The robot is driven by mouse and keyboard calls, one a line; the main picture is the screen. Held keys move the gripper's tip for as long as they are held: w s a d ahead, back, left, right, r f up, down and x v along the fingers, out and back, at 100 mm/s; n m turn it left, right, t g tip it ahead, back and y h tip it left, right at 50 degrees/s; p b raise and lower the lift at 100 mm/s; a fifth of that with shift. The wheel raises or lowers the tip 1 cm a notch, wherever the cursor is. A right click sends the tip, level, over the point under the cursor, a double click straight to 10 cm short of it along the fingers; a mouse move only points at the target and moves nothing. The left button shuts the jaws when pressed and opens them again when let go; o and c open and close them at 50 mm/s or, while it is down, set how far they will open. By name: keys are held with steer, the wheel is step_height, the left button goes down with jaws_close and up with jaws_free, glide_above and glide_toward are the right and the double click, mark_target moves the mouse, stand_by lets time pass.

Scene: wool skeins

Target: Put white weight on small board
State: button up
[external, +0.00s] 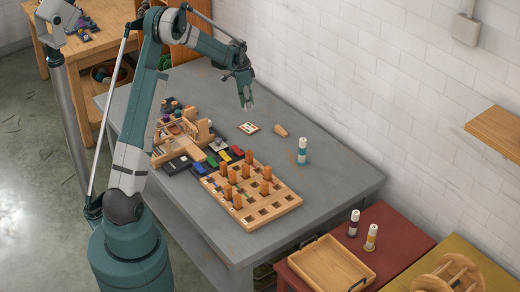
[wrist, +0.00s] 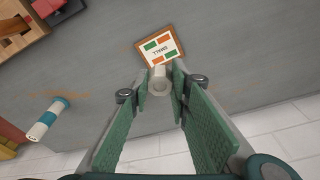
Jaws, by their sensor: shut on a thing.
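The small board (external: 249,128) lies flat on the grey table; it is a wood-edged card with green and orange patches. In the wrist view it reads "SMALL" (wrist: 160,46) and lies just beyond my fingertips. My gripper (external: 246,103) is above the table, near the board and apart from it. In the wrist view my gripper (wrist: 161,84) is shut on the white weight (wrist: 160,83), a small pale piece with a round end facing the camera. The fingers hide part of its sides.
A white-and-teal skein (external: 302,151) stands upright on the table, right of the board. A small wooden piece (external: 280,131) lies between them. A pegged wooden board (external: 250,196) and coloured blocks occupy the front. Bare table (external: 335,178) lies to the right.

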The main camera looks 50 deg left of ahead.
steer(key=shift+f, duration=0.1)
glide_above(249, 128)
steer(key=shift+s+a+f+b, duration=0.1)
steer(key=shift+f+b, duration=0.15)
steer(key=shift+f, duration=1.3)
steer(key=shift+s+a+f+b, duration=0.1)
steer(key=shift+f+b, duration=0.1)
steer(key=shift+f, duration=1.3)
steer(key=shift+w, duration=0.1)
steer(key=shift+f, duration=1.85)
steer(key=shift+f+b, duration=0.2)
steer(key=shift+b, duration=0.2)
steer(key=o, duration=1)
steer(key=shift+r, duration=0.2)
steer(key=r, duration=0.4)
steer(key=s+r+p, duration=0.1)
steer(key=r, duration=0.7)
steer(key=shift+s+a+p, duration=0.3)
steer(key=shift+s+p, duration=0.05)
